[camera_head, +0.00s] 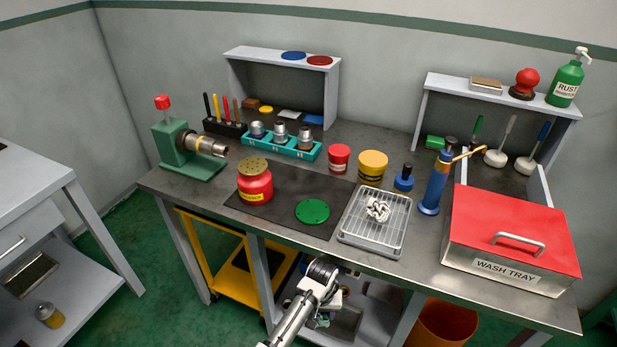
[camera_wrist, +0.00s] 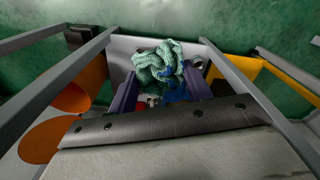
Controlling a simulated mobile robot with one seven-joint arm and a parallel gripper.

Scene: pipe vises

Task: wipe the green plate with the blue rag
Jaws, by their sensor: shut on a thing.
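The green plate (camera_head: 312,211), a flat disc with small holes, lies on the dark mat on the bench. My gripper (camera_head: 322,319) is low at the bench's front edge, below the bench top and apart from the plate. In the wrist view my gripper (camera_wrist: 160,88) has its two fingers closed around a crumpled pale green rag (camera_wrist: 158,60). Some blue cloth (camera_wrist: 172,97) shows between the fingers, just under the pale green rag. I cannot tell whether the blue cloth is held too or lies behind.
A red can (camera_head: 255,182) stands left of the plate. A wire rack (camera_head: 372,240) with a crumpled white rag (camera_head: 378,209) is to its right, then the red-lidded wash tray (camera_head: 512,232). A yellow cart (camera_head: 245,268) and an orange bin (camera_head: 440,325) are under the bench.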

